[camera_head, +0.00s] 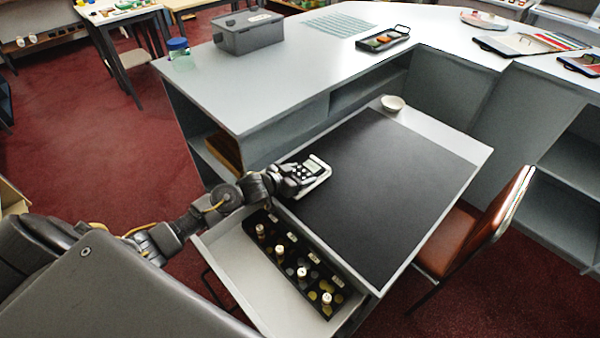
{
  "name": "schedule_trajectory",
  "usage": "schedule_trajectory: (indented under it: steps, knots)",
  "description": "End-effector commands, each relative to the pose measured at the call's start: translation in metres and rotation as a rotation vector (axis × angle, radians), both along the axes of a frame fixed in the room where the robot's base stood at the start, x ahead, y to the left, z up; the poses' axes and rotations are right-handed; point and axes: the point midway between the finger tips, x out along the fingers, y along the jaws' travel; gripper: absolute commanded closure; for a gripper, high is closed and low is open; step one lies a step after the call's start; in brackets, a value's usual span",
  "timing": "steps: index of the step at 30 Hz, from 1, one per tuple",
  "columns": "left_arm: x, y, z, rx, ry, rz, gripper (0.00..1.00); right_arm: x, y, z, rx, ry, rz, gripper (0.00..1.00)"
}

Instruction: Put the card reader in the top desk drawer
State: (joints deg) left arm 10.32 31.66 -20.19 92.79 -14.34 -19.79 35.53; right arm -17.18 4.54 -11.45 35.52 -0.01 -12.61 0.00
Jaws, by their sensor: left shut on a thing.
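The card reader (316,168), pale with a small screen and dark keys, is at the left edge of the desk's black mat. My left gripper (296,178) is shut on its near-left side. I cannot tell whether the reader touches the desk or is held just above it. The top desk drawer (222,254) is pulled out, nearer to me than the gripper. A black divided tray (288,262) with coins and several light pegs fills its right part; its left part shows bare floor. My right gripper is not in view.
The desk (440,140) carries a black mat (385,185) and a small white bowl (392,103) at its far end. An orange-brown chair (490,225) stands at the right. A counter behind holds a grey box (248,32) and a black tray (383,40).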

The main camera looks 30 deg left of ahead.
Motion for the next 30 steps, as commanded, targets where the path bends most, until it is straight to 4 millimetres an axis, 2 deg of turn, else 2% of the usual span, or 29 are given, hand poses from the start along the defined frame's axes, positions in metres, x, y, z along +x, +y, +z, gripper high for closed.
schedule_trajectory:
  steps: [7, 8, 12, 20, 25, 30]
  knots:
    - [0.0, 0.0, -0.004, -0.002, -0.002, 0.0, 0.64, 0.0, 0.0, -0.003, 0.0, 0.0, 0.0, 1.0]
    - [0.0, 0.0, -0.004, -0.001, 0.0, 0.0, 0.29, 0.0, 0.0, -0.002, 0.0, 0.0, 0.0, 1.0]
    - [0.0, 0.0, -0.004, 0.0, 0.0, 0.0, 0.11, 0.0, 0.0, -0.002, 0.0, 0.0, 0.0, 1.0]
    - [0.0, 0.0, -0.004, 0.0, 0.0, 0.0, 0.11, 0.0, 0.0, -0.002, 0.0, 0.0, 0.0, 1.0]
    - [0.0, 0.001, -0.008, 0.001, -0.002, -0.001, 0.11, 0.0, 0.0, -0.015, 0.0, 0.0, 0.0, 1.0]
    - [-0.03, 0.009, 0.009, 0.001, -0.002, -0.002, 0.11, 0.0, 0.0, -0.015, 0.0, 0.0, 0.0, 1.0]
